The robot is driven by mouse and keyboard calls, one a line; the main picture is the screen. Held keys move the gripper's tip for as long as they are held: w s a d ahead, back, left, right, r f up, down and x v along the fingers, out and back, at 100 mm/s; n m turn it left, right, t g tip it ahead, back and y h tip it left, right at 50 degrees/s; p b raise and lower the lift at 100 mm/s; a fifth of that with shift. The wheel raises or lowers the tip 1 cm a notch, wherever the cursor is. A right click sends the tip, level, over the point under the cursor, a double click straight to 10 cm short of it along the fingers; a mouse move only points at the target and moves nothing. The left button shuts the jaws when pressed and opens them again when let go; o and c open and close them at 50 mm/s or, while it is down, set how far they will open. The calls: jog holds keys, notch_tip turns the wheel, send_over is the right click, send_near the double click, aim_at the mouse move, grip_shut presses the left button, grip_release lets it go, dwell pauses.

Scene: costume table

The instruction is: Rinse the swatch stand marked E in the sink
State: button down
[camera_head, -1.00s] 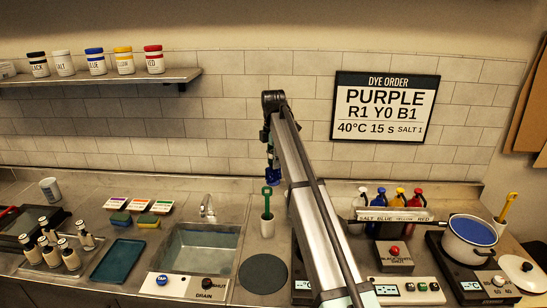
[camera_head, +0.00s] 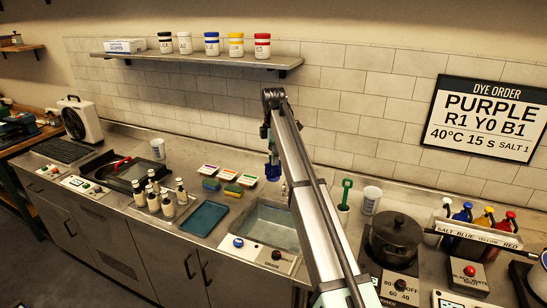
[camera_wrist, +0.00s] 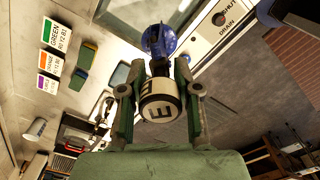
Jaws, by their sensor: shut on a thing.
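The swatch stand marked E (camera_wrist: 160,103) has a pale round end with a black E and a blue part (camera_wrist: 158,38) at its far end. My gripper (camera_wrist: 160,88) is shut on it, one finger on each side. In the head view my gripper (camera_head: 272,155) is small, with the dark blue part (camera_head: 273,172) hanging below it, in line with the back of the sink (camera_head: 262,236). The sink's back edge and tap are partly hidden by my arm. Whether the stand touches anything below cannot be told, but it appears raised.
Several similar stands (camera_head: 167,207) stand left of the sink beside a teal tray (camera_head: 204,218). Colored cards and sponges (camera_head: 230,188) lie behind. A drain panel (camera_head: 258,253) sits at the sink's front.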

jog(key=shift+d+f, duration=0.25)
jog(key=shift+f, duration=0.2)
notch_tip(320, 180, down, 35)
jog(key=b, duration=1.4)
dwell(1.0)
jog(key=shift+a, duration=0.1)
jog(key=shift+w+a, duration=0.1)
dwell(0.4)
jog(key=shift+w+a, duration=0.3)
jog(key=shift+a, duration=0.65)
jog(key=shift+d, duration=0.15)
jog(key=shift+s+d+p, duration=0.1)
jog(key=shift+s+d, duration=0.15)
jog(key=shift+d, duration=0.4)
jog(key=shift+s+d+p, duration=0.1)
jog(key=shift+s+d, duration=0.1)
jog(key=shift+d, duration=0.5)
jog(key=shift+s+d+p, duration=0.1)
jog(key=shift+s+d, duration=0.15)
jog(key=shift+d, duration=0.4)
jog(key=shift+a, duration=0.1)
